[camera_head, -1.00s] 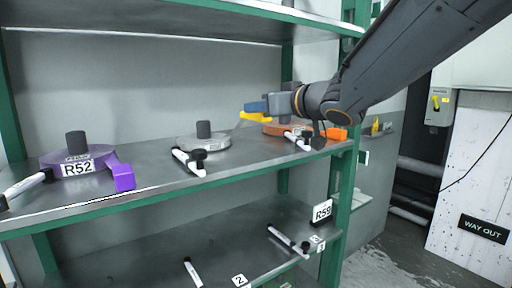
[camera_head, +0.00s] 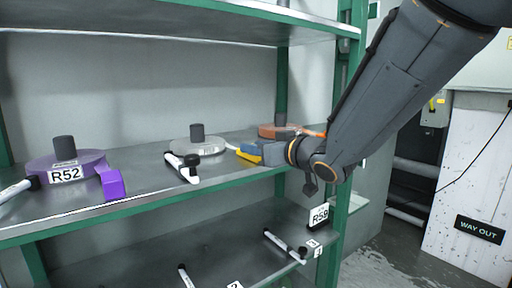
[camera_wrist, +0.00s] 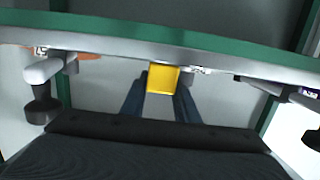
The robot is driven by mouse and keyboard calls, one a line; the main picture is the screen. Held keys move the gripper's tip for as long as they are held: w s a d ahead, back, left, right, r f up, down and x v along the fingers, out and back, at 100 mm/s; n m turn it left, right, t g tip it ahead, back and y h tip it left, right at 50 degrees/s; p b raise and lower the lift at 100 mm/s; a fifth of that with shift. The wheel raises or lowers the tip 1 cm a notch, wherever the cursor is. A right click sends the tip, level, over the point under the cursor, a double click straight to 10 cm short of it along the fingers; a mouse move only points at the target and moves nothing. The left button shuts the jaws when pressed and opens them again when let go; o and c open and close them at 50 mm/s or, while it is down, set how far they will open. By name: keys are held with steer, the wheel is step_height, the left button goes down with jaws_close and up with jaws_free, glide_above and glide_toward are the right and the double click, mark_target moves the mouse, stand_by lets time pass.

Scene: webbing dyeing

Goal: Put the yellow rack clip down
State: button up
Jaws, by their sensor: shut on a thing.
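The yellow rack clip (camera_head: 249,156) is held between the blue fingers of my gripper (camera_head: 255,149), at the front part of the upper shelf, right of the grey disc. In the wrist view the yellow clip (camera_wrist: 163,79) sits between the two dark blue fingers (camera_wrist: 160,95), near the green-edged shelf. My gripper is shut on it. I cannot tell whether the clip touches the shelf surface (camera_head: 215,178).
A grey disc (camera_head: 188,146), an orange-brown disc (camera_head: 270,131) and a purple disc labelled R52 (camera_head: 85,162) with a purple clip (camera_head: 111,183) stand on this shelf. A white-and-black handle (camera_head: 183,167) juts at its front edge. A green post (camera_head: 344,130) stands right.

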steer(key=o, duration=1.1)
steer(key=shift+f, duration=0.1)
